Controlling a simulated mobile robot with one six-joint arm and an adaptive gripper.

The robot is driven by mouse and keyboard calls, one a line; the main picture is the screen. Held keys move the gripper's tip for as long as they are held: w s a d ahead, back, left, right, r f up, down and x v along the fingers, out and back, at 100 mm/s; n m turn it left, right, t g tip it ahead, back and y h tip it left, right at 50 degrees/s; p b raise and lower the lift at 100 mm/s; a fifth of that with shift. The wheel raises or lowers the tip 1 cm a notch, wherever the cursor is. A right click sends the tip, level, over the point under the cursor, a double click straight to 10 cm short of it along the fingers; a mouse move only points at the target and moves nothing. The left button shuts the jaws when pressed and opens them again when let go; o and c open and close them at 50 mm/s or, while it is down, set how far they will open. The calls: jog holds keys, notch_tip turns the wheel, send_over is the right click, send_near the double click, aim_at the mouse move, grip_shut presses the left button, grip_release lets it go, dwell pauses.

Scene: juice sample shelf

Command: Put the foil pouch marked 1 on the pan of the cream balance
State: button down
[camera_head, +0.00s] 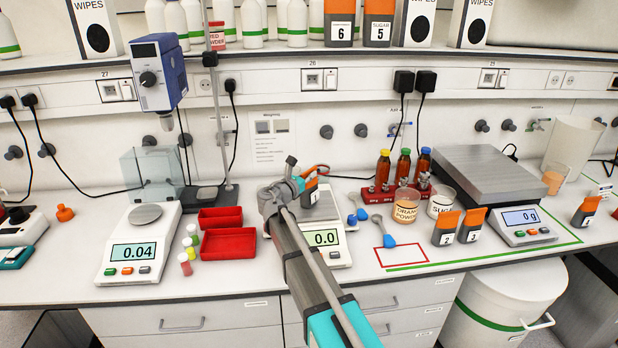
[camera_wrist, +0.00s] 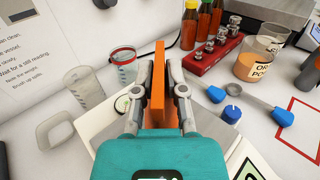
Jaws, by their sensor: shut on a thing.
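My gripper (camera_head: 297,184) is shut on an orange and grey foil pouch (camera_head: 311,173); its mark is too small to read for sure. In the wrist view the pouch (camera_wrist: 158,80) stands edge-on between the two fingers (camera_wrist: 157,100). The cream balance (camera_head: 337,257) is in the middle of the bench, its display at 0.0. Its grey pan (camera_head: 325,207) lies below the pouch, partly hidden by my arm. The pouch appears above the pan; I cannot tell whether it touches.
Pouches 2 (camera_head: 446,229) and 3 (camera_head: 472,226) stand to the right; another pouch (camera_head: 586,211) is farther right. A white balance (camera_head: 141,240) and red trays (camera_head: 228,244) are left. A large scale (camera_head: 490,172), beakers (camera_head: 405,205) and a bottle rack (camera_head: 378,192) are right.

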jog(key=shift+f, duration=0.15)
jog(key=c, duration=0.7)
grip_release()
jog(key=shift+r, duration=0.2)
jog(key=v, duration=1.2)
